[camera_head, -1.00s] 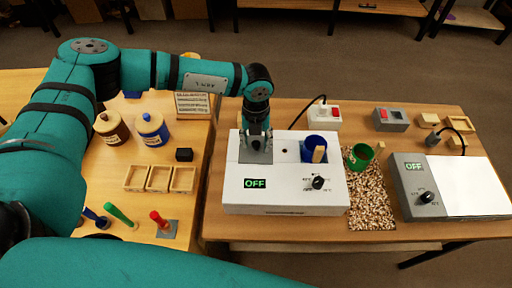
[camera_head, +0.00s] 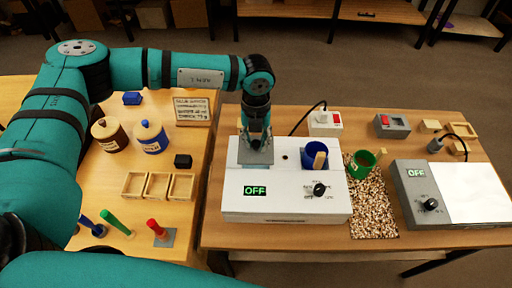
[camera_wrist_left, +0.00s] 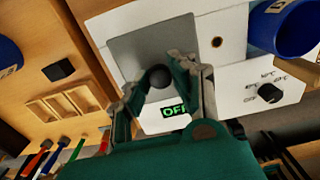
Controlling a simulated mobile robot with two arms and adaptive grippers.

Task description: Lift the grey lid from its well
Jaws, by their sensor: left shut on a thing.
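The grey lid (camera_head: 258,158) is a flat square plate at the left of the white box (camera_head: 285,205), which has an OFF display and a dial. In the left wrist view the lid (camera_wrist_left: 150,40) has a round black knob (camera_wrist_left: 160,76). My left gripper (camera_head: 256,140) points down over the lid. Its fingers (camera_wrist_left: 160,88) are shut on the knob from both sides. Whether the lid rests on its well or hangs slightly above it, I cannot tell. The well opening is hidden under the lid. My right gripper is not in view.
A blue cup (camera_head: 314,156) stands in the box, right of the lid. A green cup (camera_head: 361,166) sits on a speckled mat (camera_head: 372,206). A second grey-and-white device (camera_head: 470,190) stands at the right. Wooden trays (camera_head: 158,184) and two jars (camera_head: 151,137) are on the left table.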

